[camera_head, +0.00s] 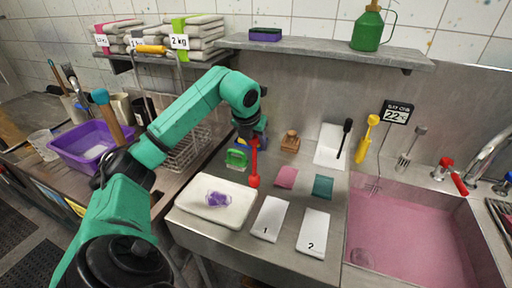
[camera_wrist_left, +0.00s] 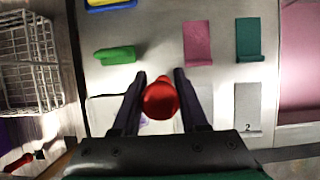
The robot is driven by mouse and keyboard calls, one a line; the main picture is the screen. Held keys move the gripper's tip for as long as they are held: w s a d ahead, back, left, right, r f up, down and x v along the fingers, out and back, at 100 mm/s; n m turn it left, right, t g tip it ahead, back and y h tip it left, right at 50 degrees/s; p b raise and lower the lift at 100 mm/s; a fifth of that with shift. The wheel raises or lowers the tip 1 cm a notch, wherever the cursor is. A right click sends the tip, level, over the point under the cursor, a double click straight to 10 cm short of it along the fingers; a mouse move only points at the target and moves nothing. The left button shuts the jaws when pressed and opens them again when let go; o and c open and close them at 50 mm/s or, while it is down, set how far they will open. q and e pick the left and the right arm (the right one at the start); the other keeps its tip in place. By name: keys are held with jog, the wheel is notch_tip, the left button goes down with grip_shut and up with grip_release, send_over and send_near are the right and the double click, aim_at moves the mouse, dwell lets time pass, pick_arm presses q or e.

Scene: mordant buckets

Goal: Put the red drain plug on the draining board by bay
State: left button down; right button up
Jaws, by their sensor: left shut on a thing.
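My left gripper (camera_head: 254,150) points down over the steel draining board (camera_head: 190,242). It is shut on the red drain plug (camera_head: 254,180), which hangs at the fingertips with its rounded end down. In the left wrist view the red plug (camera_wrist_left: 160,98) sits between the two dark fingers of my left gripper (camera_wrist_left: 160,92). In the head view the plug is just right of a white tray (camera_head: 240,213); whether it touches the board I cannot tell. My right gripper is not in view.
Two white plates marked 1 (camera_head: 269,218) and 2 (camera_head: 313,233) lie at the front. A pink pad (camera_head: 286,177), a teal pad (camera_head: 322,187) and a green brush (camera_head: 237,159) lie behind. The sink (camera_head: 415,240) holds pink liquid. A wire basket (camera_head: 188,150) stands left.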

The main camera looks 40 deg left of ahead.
pick_arm(q)
jog(key=shift+w+f, duration=0.1)
jog(key=shift+f, duration=0.65)
jog(key=shift+c, duration=2.2)
grip_release()
jog(key=v, duration=1.2)
